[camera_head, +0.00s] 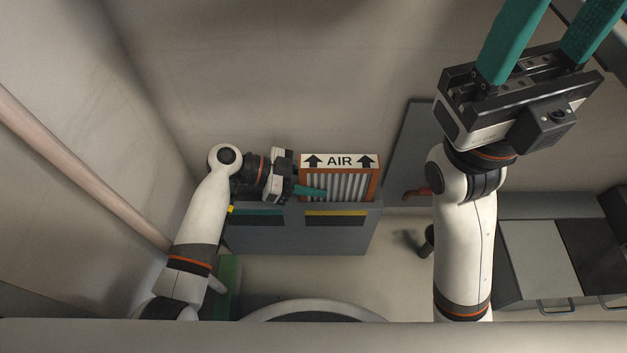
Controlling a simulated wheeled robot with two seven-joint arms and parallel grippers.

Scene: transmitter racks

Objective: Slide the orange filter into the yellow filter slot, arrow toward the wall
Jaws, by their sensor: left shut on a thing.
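The orange filter (373,188) has a white pleated face and a white label reading AIR with two black arrows. The arrows point up in the picture, toward the wall. It stands over the right part of a grey housing (300,238), above the yellow-marked slot (336,213). Its lower end is hidden behind the housing's front edge, so I cannot tell how deep it sits. My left gripper (312,191) is shut on the filter at its left side. My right gripper (550,40) is raised at the upper right, its teal fingers apart and empty, with the tips out of frame.
A teal-marked slot (257,212) is left of the yellow one. A grey panel (408,150) and a red handle (417,192) are right of the housing. A grey cabinet (545,262) is at the lower right. A pipe (80,165) runs along the left wall.

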